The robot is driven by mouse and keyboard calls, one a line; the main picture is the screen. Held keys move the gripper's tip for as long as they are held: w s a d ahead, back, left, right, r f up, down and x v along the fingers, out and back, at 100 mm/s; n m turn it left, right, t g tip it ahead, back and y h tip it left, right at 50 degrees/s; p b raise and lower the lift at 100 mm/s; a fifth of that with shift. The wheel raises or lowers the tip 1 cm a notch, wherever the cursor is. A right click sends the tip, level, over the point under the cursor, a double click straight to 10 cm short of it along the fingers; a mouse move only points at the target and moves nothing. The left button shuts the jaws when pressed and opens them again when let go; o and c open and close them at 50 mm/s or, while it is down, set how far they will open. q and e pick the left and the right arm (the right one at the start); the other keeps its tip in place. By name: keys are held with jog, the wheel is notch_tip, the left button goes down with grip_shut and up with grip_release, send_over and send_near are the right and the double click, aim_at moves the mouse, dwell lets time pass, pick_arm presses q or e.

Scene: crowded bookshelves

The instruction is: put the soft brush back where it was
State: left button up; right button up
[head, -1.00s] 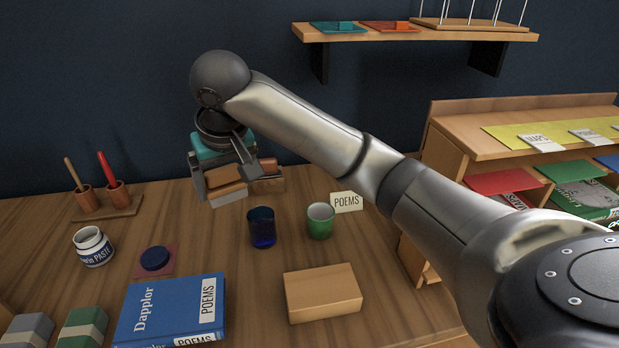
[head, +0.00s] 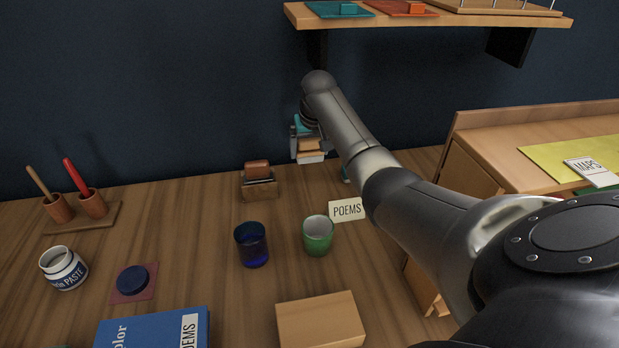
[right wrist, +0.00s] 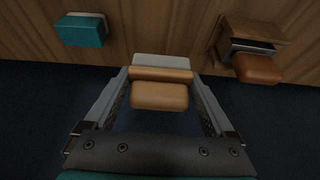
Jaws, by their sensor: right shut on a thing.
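My right gripper (head: 309,155) is shut on a tan-backed brush (head: 309,145) with a pale underside, held above the back of the desk. In the right wrist view the tan brush (right wrist: 160,95) sits between both fingers. A wooden holder (head: 259,189) stands to the left of the gripper with a reddish-brown brush (head: 257,168) in it; both show at the right in the wrist view. A teal brush-like block (right wrist: 82,30) with a pale underside rests on the desk at the wrist view's upper left; in the head view my arm mostly hides it. My left gripper is not in view.
A blue glass (head: 252,245), a green cup (head: 318,236) and a POEMS card (head: 347,209) stand in front of the gripper. A wall shelf (head: 430,20) hangs above right. A wooden cabinet (head: 480,130) stands at right. Desk between holder and red-pen stand (head: 82,217) is clear.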

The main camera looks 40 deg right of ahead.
aim_at(310, 162)
notch_tip(310, 162, down, 4)
jog(key=shift+a+f+b, duration=0.1)
jog(key=shift+f+b, duration=0.1)
jog(key=shift+b, duration=0.25)
jog(key=shift+f+b, duration=0.5)
jog(key=shift+f, duration=1.4)
jog(key=shift+f, duration=0.25)
jog(key=o, duration=0.9)
jog(key=shift+r, duration=0.1)
